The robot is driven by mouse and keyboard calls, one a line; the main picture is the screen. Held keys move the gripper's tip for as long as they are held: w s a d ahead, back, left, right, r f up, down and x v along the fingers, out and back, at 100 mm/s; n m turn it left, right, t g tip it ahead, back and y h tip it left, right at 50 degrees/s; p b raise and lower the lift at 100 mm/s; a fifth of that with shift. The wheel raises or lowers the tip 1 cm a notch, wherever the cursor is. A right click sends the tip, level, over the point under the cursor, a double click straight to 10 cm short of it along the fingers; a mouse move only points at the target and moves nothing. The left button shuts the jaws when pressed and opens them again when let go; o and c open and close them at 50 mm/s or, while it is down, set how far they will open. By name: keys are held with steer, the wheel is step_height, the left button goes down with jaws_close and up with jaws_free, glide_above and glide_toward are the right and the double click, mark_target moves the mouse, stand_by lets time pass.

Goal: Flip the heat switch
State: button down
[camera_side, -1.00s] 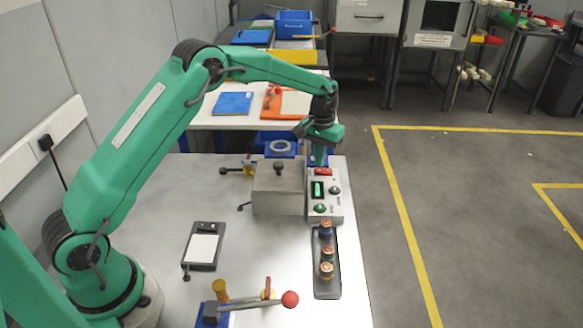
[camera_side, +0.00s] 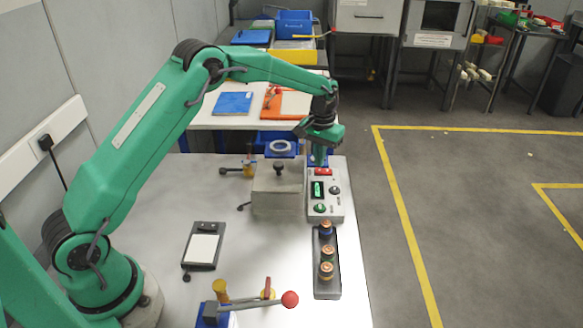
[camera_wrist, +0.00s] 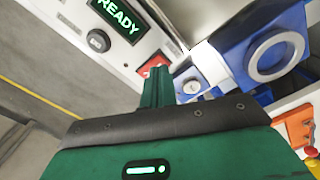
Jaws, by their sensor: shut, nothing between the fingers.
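The control box (camera_side: 337,205) is pale grey and stands near the right edge of the table. A red switch (camera_side: 323,171) sits at its far end; it also shows in the wrist view (camera_wrist: 153,65), partly hidden by my fingers. The box's display (camera_side: 318,189) is lit green and reads READY in the wrist view (camera_wrist: 115,14). My gripper (camera_side: 319,161) is shut and empty, pointing down at the far end of the box. In the wrist view its fingertips (camera_wrist: 159,71) overlap the red switch. I cannot tell whether they touch it or which way the switch is tilted.
A grey metal block with a black knob (camera_side: 278,190) stands left of the box. A dark tray (camera_side: 327,291) with several round pieces lies in front. A lever with a red ball (camera_side: 290,299) is at the near edge. Blue parts (camera_wrist: 235,55) are close beside my fingers.

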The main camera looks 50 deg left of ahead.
mark_target(318, 170)
steer(key=shift+f, duration=1)
stand_by(0.8)
steer(key=shift+r, duration=3.55)
steer(key=shift+r, duration=0.1)
steer(key=s+r+m+t, duration=0.1)
steer(key=s+r+t, duration=0.2)
steer(key=s+r, duration=1.35)
steer(key=s+d+f+m+t, duration=0.1)
steer(key=s+f+m+t, duration=0.1)
steer(key=s, duration=1.7)
steer(key=shift+s+f+t, duration=0.3)
steer(key=shift+s+f, duration=0.05)
